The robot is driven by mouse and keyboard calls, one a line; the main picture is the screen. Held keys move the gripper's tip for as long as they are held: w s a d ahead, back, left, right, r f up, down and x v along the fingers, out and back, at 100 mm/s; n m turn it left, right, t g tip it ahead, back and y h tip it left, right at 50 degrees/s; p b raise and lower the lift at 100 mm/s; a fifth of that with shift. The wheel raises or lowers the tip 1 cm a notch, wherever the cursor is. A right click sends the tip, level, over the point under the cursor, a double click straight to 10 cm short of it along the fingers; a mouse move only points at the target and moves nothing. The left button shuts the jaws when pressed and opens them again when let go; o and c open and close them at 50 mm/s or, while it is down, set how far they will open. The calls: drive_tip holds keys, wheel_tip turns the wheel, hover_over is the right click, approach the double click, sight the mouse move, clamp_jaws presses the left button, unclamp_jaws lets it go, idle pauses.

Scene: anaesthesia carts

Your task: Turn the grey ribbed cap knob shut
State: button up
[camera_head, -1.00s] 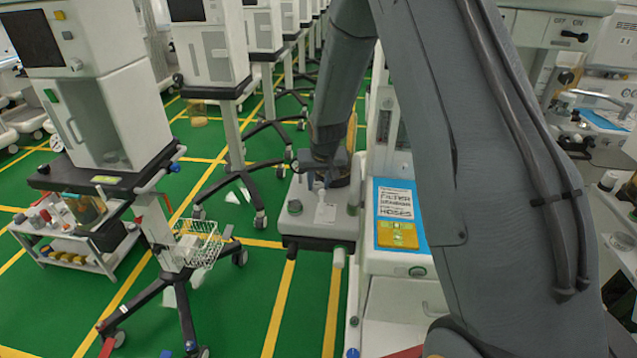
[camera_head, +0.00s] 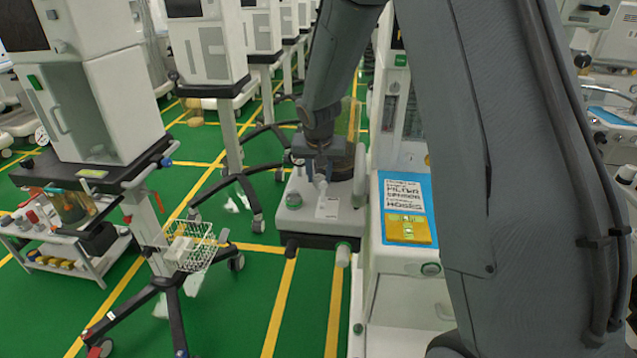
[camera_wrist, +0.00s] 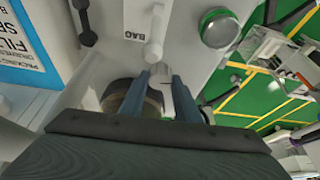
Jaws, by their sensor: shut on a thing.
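My gripper (camera_head: 321,163) points down at the white top of the anaesthesia machine's side block (camera_head: 296,215). In the wrist view its two blue-grey fingers (camera_wrist: 161,82) are closed around a small light grey piece, which I take to be the cap knob (camera_wrist: 163,75). The fingers hide most of it, and I cannot make out its ribs or how far it is turned. A white lever (camera_wrist: 156,30) by the word BAG stands just beyond the fingertips. A dark round canister (camera_wrist: 120,97) is close beside the left finger.
A blue-edged label with a yellow panel (camera_head: 405,231) is on the machine to the right. A cart with a wire basket (camera_head: 190,247) stands at left.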

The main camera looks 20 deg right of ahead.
drive_tip(key=shift+w+a+f+m+h+b, duration=0.15)
drive_tip(key=shift+m+b, duration=0.15)
drive_tip(key=shift+b, duration=0.65)
drive_tip(key=shift+d+m+h+b, duration=0.15)
drive_tip(key=shift+m+b, duration=0.15)
drive_tip(key=shift+b, duration=0.6)
drive_tip(key=shift+a+m+b, duration=0.15)
drive_tip(key=shift+m+b, duration=0.35)
drive_tip(key=shift+b, duration=0.3)
drive_tip(key=shift+r, duration=0.2)
drive_tip(key=o, duration=1)
drive_tip(key=shift+o, duration=0.2)
drive_tip(key=v, duration=0.8)
drive_tip(key=shift+a+f, duration=0.1)
drive_tip(key=shift+f, duration=0.05)
